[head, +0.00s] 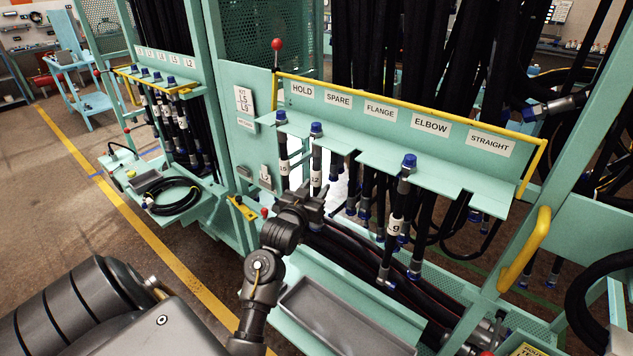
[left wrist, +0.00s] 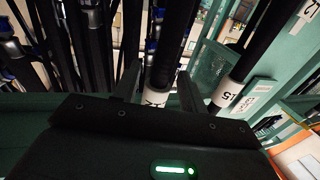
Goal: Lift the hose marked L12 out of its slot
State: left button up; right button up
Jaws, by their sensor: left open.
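A black hose (head: 316,165) with a blue cap and a white tag hangs in the SPARE slot of the teal rack. Its tag seems to end in 2, but I cannot read it fully. My left gripper (head: 316,203) is just below that tag, open. In the left wrist view a tagged hose (left wrist: 161,65) stands between the two open fingers (left wrist: 156,82), with its tag partly hidden by the gripper body. I cannot tell whether the fingers touch it. My right gripper is not in view.
A similar tagged hose (head: 283,150) hangs close by in the HOLD slot; it also shows in the left wrist view (left wrist: 245,65). Another hose (head: 397,220) hangs under ELBOW. A yellow rail (head: 400,102) tops the label panel. A grey tray (head: 335,318) lies below.

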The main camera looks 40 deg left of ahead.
pick_arm(q)
jog(key=shift+w+a, duration=0.2)
jog(key=shift+w, duration=0.45)
jog(key=shift+c, duration=0.6)
grip_shut()
jog(key=shift+r+b, duration=0.15)
jog(key=shift+b, duration=0.35)
jog(key=s+b, duration=0.3)
jog(key=s, duration=1.5)
jog(key=shift+d+r, duration=0.15)
jog(key=shift+d, duration=0.05)
